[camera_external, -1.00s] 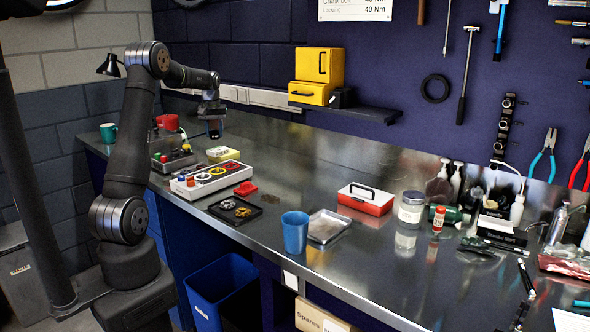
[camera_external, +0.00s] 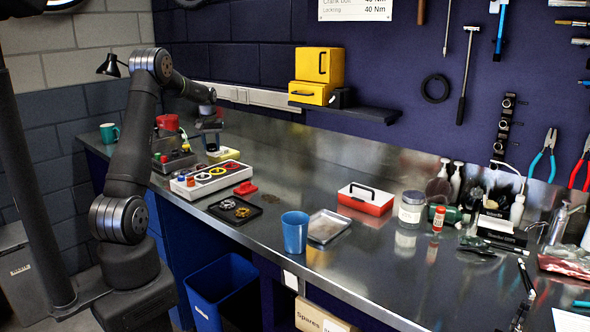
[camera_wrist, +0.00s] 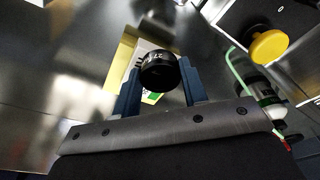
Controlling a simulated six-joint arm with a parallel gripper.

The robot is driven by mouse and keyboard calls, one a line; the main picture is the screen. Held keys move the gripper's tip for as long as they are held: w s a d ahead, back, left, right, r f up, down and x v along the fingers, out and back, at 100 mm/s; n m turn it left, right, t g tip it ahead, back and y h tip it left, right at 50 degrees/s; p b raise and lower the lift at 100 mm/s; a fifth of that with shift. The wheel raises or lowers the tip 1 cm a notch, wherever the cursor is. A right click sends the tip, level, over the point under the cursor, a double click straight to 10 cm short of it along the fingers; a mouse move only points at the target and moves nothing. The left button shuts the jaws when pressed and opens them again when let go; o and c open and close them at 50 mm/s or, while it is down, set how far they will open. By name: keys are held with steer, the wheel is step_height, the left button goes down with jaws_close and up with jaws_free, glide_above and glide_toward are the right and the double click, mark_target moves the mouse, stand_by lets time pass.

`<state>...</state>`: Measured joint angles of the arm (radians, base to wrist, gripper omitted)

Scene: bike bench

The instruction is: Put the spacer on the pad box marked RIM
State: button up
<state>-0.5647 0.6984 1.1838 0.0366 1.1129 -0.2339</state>
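My gripper (camera_wrist: 158,82) has its two blue fingers closed around a dark ring-like piece, which I take for the spacer (camera_wrist: 160,72). In the external view my gripper (camera_external: 211,140) hangs just above the yellow box (camera_external: 221,155) at the back left of the bench. I cannot tell whether the spacer touches the box.
A yellow knob (camera_wrist: 270,45) and a white-and-green item (camera_wrist: 262,110) lie right of my gripper in the wrist view. A pale tray of coloured rings (camera_external: 212,177) stands in front of the box, and a grey control box (camera_external: 175,160) is left. Bare metal lies to the right.

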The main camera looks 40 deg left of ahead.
steer(key=o, duration=0.4)
steer(key=shift+c, duration=0.2)
steer(key=shift+r, duration=0.15)
step_height(320, 180, up, 12)
steer(key=s+d, duration=0.1)
steer(key=shift+d, duration=0.15)
steer(key=shift+s, duration=0.1)
steer(key=f, duration=0.4)
steer(key=a+f, duration=0.1)
steer(key=f, duration=0.3)
steer(key=w+f, duration=0.1)
steer(key=f, duration=0.3)
steer(key=shift+w+a+f, duration=0.1)
steer(key=shift+a+f, duration=0.05)
steer(key=shift+f, duration=0.05)
step_height(320, 180, up, 3)
steer(key=shift+r, duration=0.65)
